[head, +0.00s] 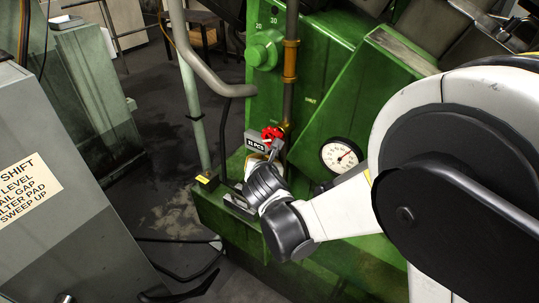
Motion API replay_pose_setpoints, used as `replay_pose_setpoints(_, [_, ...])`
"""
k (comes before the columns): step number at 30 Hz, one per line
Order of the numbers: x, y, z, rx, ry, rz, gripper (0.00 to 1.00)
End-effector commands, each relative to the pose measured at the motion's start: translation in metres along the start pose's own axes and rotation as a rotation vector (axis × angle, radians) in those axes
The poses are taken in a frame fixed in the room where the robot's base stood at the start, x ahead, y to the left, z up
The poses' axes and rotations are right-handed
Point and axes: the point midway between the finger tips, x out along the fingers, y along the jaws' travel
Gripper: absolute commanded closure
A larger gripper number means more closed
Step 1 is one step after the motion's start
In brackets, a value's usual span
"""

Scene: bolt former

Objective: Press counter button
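The counter (257,141) is a small grey box with a dark display reading "31 PCS", on the front of the green machine. Its button does not show clearly and may be hidden by my gripper or too small to make out. My gripper (268,160) is right at the counter, just below and in front of it. The wrist and dark gripper body cover most of the fingers. I cannot tell whether the fingers are open or shut, or whether they touch the counter.
A round gauge (341,156) is to the right on the green machine (325,85). A grey cabinet (60,200) with a shift notice stands at left. A grey hose (205,75) and cables run nearby.

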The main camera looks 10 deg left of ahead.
Motion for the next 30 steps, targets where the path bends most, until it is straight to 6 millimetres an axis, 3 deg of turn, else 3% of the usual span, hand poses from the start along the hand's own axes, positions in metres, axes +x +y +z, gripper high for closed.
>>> replay_pose_setpoints(30, [0.0105, -0.0075, 0.0122, -0.006, -0.008, -0.005, 1.0])
